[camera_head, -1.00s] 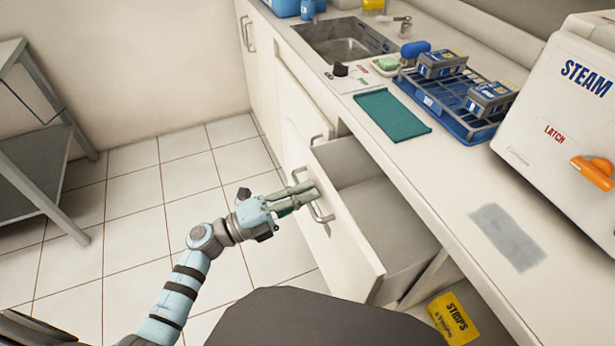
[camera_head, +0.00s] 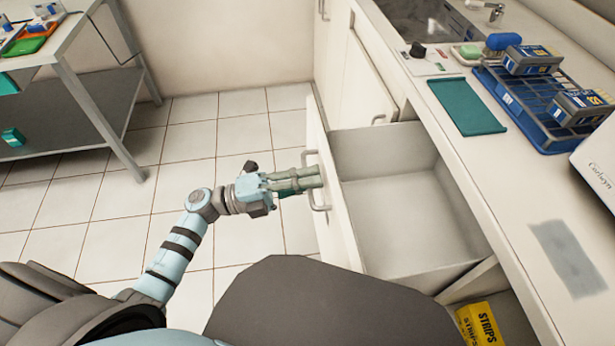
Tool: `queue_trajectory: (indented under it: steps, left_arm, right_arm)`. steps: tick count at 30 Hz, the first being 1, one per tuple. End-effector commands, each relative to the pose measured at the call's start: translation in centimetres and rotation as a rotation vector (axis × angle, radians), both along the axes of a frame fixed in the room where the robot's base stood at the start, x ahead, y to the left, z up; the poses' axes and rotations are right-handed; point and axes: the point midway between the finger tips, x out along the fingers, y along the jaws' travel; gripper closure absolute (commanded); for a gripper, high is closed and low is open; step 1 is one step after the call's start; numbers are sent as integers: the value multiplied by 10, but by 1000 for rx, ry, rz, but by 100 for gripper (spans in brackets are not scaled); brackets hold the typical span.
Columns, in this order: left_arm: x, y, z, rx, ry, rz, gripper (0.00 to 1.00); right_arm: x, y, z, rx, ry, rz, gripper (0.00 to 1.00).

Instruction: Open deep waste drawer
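The deep drawer is pulled far out from under the counter, and its empty pale interior (camera_head: 410,215) shows. Its front panel (camera_head: 335,225) faces left and carries a metal bar handle (camera_head: 320,207). My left gripper (camera_head: 312,180) reaches in from the left, with its greenish fingers closed around the handle. The fingers hide the middle of the handle. My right gripper is not in view.
The counter holds a teal mat (camera_head: 467,107), a blue rack (camera_head: 535,112) with boxes, and a sink (camera_head: 425,20). A yellow STRIPS box (camera_head: 480,325) sits below, right of the drawer. A grey table (camera_head: 90,75) stands left. Tiled floor between is clear.

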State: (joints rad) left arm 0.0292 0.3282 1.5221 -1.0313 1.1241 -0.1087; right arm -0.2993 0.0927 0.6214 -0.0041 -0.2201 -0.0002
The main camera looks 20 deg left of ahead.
Motion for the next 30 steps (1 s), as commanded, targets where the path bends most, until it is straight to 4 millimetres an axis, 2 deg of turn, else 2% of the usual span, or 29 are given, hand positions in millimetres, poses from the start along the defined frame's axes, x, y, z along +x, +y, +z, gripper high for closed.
queue_trajectory:
  steps: [11, 14, 21, 24, 30]
  left_arm:
    - [-2, 6, -1, -1, 0, 4, 82]
    - [-10, 21, -4, 2, 2, 4, 82]
    - [-40, 78, -17, 3, 3, 3, 82]
    - [-49, 95, -20, 1, 2, 3, 82]
    - [-55, 106, -21, -2, -2, 3, 82]
  right_arm:
    - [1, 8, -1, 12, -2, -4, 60]
    - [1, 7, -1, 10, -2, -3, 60]
    - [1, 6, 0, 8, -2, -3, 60]
    - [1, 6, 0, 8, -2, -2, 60]
    - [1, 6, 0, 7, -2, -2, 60]
